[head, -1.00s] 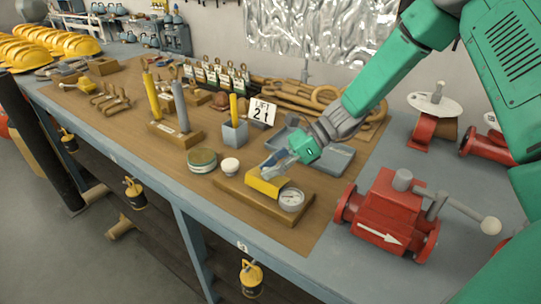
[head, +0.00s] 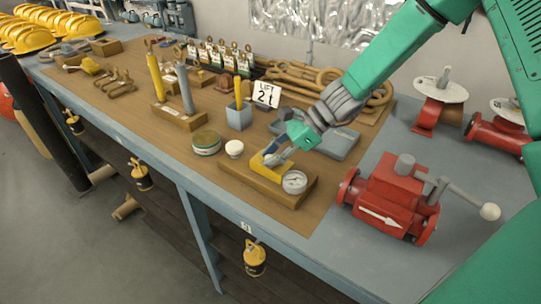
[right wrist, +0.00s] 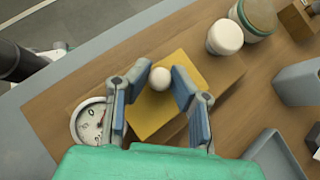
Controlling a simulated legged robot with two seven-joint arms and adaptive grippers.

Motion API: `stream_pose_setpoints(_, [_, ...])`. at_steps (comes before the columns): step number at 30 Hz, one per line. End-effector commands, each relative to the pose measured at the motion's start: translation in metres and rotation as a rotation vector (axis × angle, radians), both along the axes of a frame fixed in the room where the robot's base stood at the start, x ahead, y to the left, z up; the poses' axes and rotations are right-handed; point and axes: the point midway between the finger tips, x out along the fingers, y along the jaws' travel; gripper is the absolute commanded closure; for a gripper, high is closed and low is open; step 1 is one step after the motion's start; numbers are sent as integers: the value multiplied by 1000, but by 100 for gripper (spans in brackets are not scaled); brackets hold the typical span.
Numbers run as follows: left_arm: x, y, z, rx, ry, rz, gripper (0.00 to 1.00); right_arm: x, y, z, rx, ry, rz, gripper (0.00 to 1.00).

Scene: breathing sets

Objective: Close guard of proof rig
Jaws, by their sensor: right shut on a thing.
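The proof rig is a wooden block (head: 242,176) with a round white dial gauge (head: 294,182) at its right end and a yellow guard (head: 258,161) beside the gauge. In the right wrist view the guard (right wrist: 165,115) is a yellow plate with a pale round knob (right wrist: 160,78). My right gripper (head: 277,157) is low over the rig, its fingers on either side of the knob and shut on it. Fingers and hand hide part of the guard, so its exact tilt is unclear. My left gripper is out of view.
A red valve (head: 390,195) with a long lever stands right of the rig. A white-lidded jar (head: 234,149) and a green tin (head: 206,142) stand left of it. A grey tray (head: 340,143) lies behind. The bench's front edge is close.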

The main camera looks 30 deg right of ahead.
Motion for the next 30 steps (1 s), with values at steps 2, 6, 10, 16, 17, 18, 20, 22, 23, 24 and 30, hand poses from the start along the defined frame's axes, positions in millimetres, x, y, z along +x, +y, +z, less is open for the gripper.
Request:
stream_pose_setpoints(2, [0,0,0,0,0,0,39,1,-2,-1,-4,0,-4,69])
stream_pose_setpoints(6, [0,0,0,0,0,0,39,0,-1,-1,-3,1,-2,61])
stream_pose_setpoints(10, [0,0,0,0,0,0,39,0,-1,0,-2,0,-2,61])
stream_pose_setpoints(16, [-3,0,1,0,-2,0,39,-4,-12,12,-2,-2,-3,61])
stream_pose_setpoints(17, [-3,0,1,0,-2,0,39,-6,-15,15,-2,-3,-2,61])
stream_pose_setpoints(18, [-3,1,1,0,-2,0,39,-8,-20,21,-2,-4,-3,61])
stream_pose_setpoints(20, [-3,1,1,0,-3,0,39,-11,-29,29,-2,-4,-2,61])
stream_pose_setpoints(22, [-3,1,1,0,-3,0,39,-16,-41,40,-2,-3,-3,61])
stream_pose_setpoints(23, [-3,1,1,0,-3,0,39,-17,-45,44,-2,-4,-4,61])
stream_pose_setpoints(24, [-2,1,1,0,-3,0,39,-20,-51,50,-2,-4,-2,61])
stream_pose_setpoints(30, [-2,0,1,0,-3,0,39,-29,-74,71,-1,0,-4,61])
